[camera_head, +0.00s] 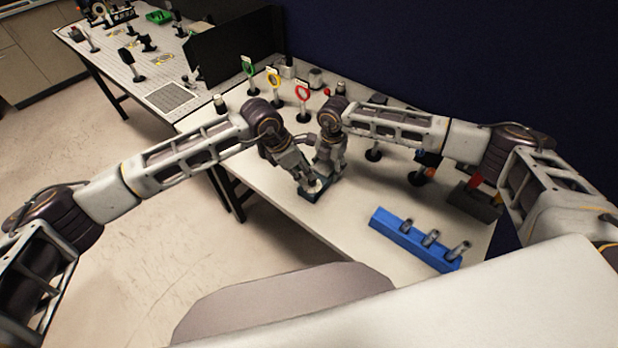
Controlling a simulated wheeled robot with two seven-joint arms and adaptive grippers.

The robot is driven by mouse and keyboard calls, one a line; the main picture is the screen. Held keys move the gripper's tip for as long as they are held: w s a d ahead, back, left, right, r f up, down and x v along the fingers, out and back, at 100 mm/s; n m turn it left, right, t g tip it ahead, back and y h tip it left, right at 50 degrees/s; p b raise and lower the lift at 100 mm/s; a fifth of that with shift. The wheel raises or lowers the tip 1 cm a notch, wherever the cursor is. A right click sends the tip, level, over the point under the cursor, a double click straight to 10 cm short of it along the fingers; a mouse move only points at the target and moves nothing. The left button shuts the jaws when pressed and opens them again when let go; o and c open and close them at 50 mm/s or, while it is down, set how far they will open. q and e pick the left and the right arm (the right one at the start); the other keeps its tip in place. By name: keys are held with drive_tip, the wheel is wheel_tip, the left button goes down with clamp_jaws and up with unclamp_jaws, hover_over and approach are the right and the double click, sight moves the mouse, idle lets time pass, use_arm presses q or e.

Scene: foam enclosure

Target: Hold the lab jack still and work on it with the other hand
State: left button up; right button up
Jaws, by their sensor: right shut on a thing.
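The lab jack (311,194) is a small, low, dark teal block with a light top, near the front left edge of the white table. My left gripper (311,180) reaches down to it from the upper left, with its fingertips at the jack's top. Whether its fingers are open or shut is too small to tell. My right gripper (322,172) points down at the jack's far side and is shut on it. The two grippers are close together and hide much of the jack's upper part and any knob.
A blue rack (395,228) with several grey cylinders stands at the front right of the table. Green, yellow and red ring holders (303,97) stand behind my grippers. Dark posts and coloured parts (475,178) lie at the right. Bare table lies between jack and rack.

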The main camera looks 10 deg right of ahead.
sight(312, 182)
use_arm(q)
drive_tip(key=shift+x, duration=2.65)
clamp_jaws()
drive_tip(key=shift+m, duration=0.4)
drive_tip(key=shift+w+m+g, duration=0.15)
drive_tip(key=shift+m+g, duration=0.35)
drive_tip(key=shift+m, duration=0.65)
drive_tip(key=shift+w+m+g, duration=0.1)
drive_tip(key=shift+m+g, duration=0.4)
drive_tip(key=shift+m, duration=0.65)
drive_tip(key=shift+w+d+m+g+y, duration=0.1)
drive_tip(key=shift+m+g+y, duration=0.4)
drive_tip(key=shift+m, duration=1.05)
drive_tip(key=shift+w+d+m+g+y, duration=0.1)
drive_tip(key=shift+m+g+y, duration=0.35)
drive_tip(key=shift+m, duration=1.1)
